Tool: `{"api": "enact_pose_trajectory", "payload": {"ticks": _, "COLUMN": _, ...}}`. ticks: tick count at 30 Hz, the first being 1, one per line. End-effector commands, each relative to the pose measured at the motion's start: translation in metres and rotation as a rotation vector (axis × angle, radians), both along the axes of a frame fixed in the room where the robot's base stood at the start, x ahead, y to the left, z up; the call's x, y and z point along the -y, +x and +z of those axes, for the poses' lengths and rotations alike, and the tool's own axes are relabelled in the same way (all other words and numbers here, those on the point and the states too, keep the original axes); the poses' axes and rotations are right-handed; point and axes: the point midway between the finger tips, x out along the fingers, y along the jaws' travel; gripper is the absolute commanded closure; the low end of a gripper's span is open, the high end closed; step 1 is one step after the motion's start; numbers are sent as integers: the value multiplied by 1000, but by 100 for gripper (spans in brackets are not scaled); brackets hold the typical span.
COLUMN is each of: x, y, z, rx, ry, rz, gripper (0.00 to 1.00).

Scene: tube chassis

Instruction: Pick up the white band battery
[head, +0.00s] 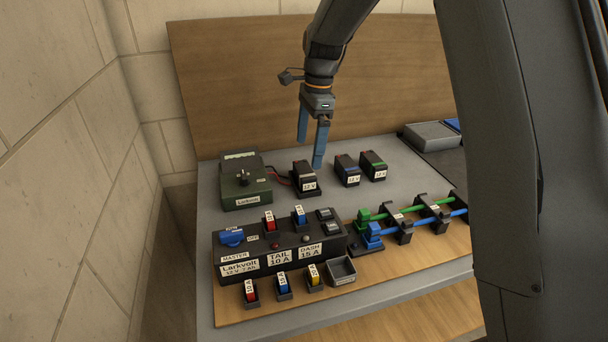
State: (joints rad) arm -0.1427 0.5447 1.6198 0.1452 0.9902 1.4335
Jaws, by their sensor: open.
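Three small dark batteries with 12 V labels stand on the grey bench top. The left one, the white band battery (306,179), seems to have a pale band on top, though it is small to make out. It stands upright beside the green charger box, with red leads next to it. My gripper (310,155) is open and empty, with its blue fingers pointing down just above and behind this battery. I cannot tell whether a finger touches it. The blue band battery (347,171) and the green band battery (373,166) stand to its right.
A green Larkvolt box (245,184) stands left. In front is a black switch panel (280,245) with fuses, beside blue and green rods in black holders (397,222). A grey tray (431,135) is at the back right. A wooden board (240,80) rises behind.

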Motion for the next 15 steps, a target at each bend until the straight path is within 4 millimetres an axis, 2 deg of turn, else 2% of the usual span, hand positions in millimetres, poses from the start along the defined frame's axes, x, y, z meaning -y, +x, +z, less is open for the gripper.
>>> {"api": "enact_pose_trajectory", "payload": {"ticks": 8, "x": -4, "y": -3, "z": -27, "rx": -2, "ry": 0, "rz": 0, "gripper": 2}}
{"api": "enact_pose_trajectory", "payload": {"ticks": 15, "x": -9, "y": -5, "z": -60, "rx": -2, "ry": -1, "rz": -1, "gripper": 2}}
